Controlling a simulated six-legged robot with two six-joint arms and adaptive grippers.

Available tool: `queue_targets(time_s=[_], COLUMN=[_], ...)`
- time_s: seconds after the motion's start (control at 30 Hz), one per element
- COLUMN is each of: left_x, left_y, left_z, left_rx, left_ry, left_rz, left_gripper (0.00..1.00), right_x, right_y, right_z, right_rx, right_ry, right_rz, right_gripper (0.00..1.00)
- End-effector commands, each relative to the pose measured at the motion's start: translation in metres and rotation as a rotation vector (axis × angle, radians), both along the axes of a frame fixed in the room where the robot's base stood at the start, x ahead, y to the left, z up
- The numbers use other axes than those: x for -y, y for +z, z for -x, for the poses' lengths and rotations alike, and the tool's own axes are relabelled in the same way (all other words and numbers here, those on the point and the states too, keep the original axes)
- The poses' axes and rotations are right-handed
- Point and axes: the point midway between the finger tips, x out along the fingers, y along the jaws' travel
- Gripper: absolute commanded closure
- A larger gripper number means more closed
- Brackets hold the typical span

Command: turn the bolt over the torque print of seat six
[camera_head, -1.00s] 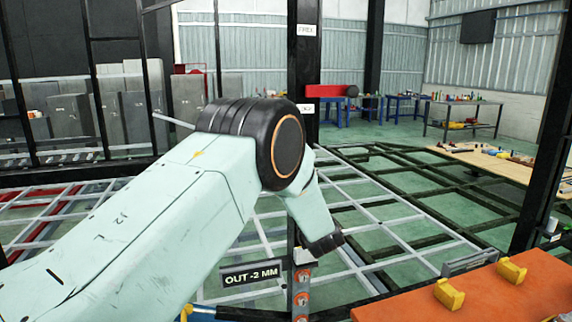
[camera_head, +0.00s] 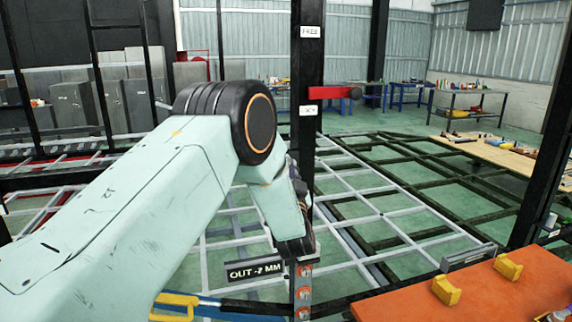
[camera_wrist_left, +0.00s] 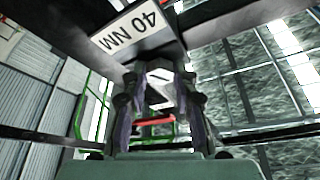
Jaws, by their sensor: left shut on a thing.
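My left arm reaches in from the left in the head view, and its gripper (camera_head: 298,247) points down beside the black post (camera_head: 308,165). In the left wrist view the left gripper (camera_wrist_left: 158,98) is shut, with a pale metallic bolt head (camera_wrist_left: 160,78) between its fingers. A white torque print reading "40 NM" (camera_wrist_left: 131,27) is on the dark beam just above the fingers. In the head view the gripper hides the bolt. Below it, orange round marks (camera_head: 304,293) run down a grey strip on the post. My right gripper is not in view.
A dark sign reading "OUT -2 MM" (camera_head: 255,270) is left of the strip. A yellow handle (camera_head: 178,304) lies at the bottom. An orange surface with yellow blocks (camera_head: 447,290) stands at the lower right. A pale lattice frame (camera_head: 400,225) lies behind.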

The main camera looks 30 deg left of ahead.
Motion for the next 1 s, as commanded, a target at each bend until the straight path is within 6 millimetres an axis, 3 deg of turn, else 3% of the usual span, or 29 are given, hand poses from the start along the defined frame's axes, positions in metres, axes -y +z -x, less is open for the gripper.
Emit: queue_targets(time_s=[0.53, 0.57, 0.83, 1.0], left_x=[0.0017, 0.0017, 0.0009, 0.0005], left_y=[-0.0054, -0.0054, -0.0027, -0.0015], left_z=[0.001, 0.001, 0.0005, 0.0003], left_rx=[-0.031, -0.031, -0.024, -0.022], left_ry=[-0.004, -0.004, -0.003, -0.002], left_rz=[-0.016, -0.016, -0.016, -0.016], left_gripper=[1.0, 0.71, 0.49, 0.49], right_x=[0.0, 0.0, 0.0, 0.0], right_y=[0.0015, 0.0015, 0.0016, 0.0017], right_z=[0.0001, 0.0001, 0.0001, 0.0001], right_rx=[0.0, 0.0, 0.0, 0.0], right_ry=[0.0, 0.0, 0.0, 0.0], right_rz=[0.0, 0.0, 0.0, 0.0], right_gripper=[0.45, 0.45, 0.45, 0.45])
